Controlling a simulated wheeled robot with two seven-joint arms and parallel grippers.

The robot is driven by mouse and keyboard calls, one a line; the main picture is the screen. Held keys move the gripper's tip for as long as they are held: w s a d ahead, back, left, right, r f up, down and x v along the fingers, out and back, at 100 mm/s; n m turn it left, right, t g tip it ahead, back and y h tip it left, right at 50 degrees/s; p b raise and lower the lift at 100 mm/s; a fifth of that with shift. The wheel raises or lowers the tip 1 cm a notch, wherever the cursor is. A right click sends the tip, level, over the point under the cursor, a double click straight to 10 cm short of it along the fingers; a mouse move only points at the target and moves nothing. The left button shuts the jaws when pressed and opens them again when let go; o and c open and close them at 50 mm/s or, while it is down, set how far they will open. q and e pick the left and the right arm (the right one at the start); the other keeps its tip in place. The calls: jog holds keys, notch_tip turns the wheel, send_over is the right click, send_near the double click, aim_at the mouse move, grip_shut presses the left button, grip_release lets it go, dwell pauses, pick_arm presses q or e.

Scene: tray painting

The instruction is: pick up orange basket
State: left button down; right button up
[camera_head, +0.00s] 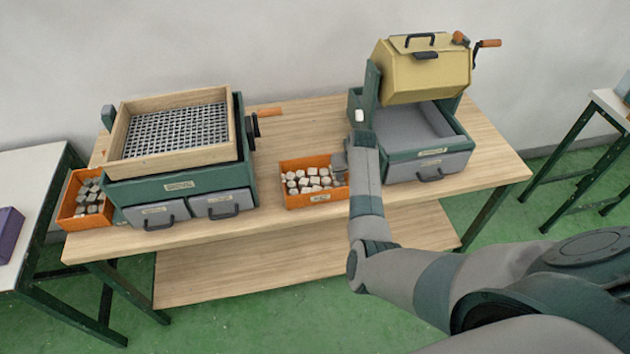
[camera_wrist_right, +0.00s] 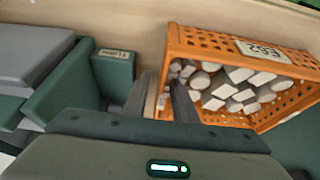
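An orange basket (camera_head: 286,200) full of white and grey blocks sits near the front edge of the wooden table, between two machines. In the right wrist view the basket (camera_wrist_right: 210,42) has slotted walls and a white label. My right gripper (camera_wrist_right: 163,100) is at the basket's right end in the head view; its fingers are apart, one on each side of the end wall, with a gap showing between them. In the head view my right arm partly hides that end. A second orange basket (camera_head: 70,212) with blocks is at the table's left end. My left gripper is not in view.
A green machine with a sieve tray (camera_head: 222,160) stands left of the middle basket. A green machine with a yellow drum (camera_head: 425,80) stands close on the right. The table's bare wood (camera_head: 300,130) is free behind the basket. A white table (camera_head: 25,170) stands left.

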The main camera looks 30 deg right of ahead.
jog(key=shift+w+f, duration=0.15)
jog(key=shift+f, duration=0.1)
dwell(0.3)
grip_shut()
jog(key=shift+r, duration=0.1)
dwell(1.2)
